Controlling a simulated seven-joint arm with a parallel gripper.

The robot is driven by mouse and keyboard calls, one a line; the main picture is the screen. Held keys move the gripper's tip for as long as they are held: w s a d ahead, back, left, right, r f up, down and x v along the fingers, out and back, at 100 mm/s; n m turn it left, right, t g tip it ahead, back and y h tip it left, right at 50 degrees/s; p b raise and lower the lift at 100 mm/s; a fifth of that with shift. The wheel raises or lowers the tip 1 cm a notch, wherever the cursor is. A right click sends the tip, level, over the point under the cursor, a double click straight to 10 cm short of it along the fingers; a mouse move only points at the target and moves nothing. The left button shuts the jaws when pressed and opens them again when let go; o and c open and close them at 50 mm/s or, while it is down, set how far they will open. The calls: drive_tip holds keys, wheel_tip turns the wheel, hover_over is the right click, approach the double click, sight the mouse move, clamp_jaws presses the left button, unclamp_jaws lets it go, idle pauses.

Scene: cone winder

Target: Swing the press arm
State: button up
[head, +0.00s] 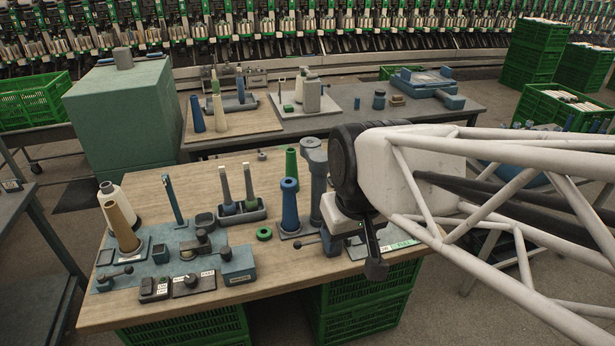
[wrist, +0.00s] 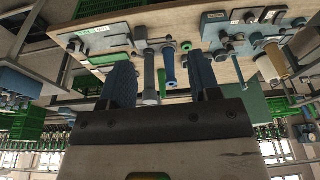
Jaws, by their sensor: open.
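The workbench (head: 150,205) holds two fixtures with levers. I cannot tell for sure which part is the press arm. On the blue-grey plate (head: 105,285) at the left, a short lever with a dark knob (head: 128,269) lies low, and a swivel arm (head: 205,237) sits on a round post. Near the right end, a thin black-tipped lever (head: 308,243) sticks out left beside the grey column (head: 313,165). My gripper (head: 375,262) hangs at the bench's right end, covering part of the fixture there. In the wrist view its fingers (wrist: 163,82) are apart, with nothing gripped.
A blue cone (head: 289,205) and a green cone (head: 291,163) stand close left of my gripper. A green ring (head: 264,233) lies on bare wood. A tan cone (head: 122,226) and a tall blue post (head: 174,200) stand at the left. Green crates (head: 360,300) are underneath.

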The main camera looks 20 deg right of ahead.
drive_tip(key=w+d+f+n+y, duration=0.1)
drive_tip(key=w+d+f+n, duration=0.15)
drive_tip(key=w, duration=0.45)
drive_tip(key=w+d+f+n+t, duration=0.1)
drive_tip(key=w+f, duration=0.3)
drive_tip(key=w, duration=0.4)
drive_tip(key=w+d+f+n+y, duration=0.1)
drive_tip(key=w+d+f+n, duration=0.15)
drive_tip(key=w, duration=0.45)
drive_tip(key=w+d+f+n, duration=0.1)
drive_tip(key=w+d+f, duration=0.3)
drive_tip(key=w+f, duration=0.2)
drive_tip(key=w+d+f+n+t, duration=0.1)
drive_tip(key=w+d+f, duration=0.4)
drive_tip(key=f, duration=0.6)
drive_tip(key=shift+w+d+n, duration=0.25)
drive_tip(key=shift+w+n, duration=0.15)
drive_tip(key=shift+w, duration=0.45)
drive_tip(key=shift+x, duration=3.85)
drive_tip(key=shift+d, duration=0.1)
clamp_jaws()
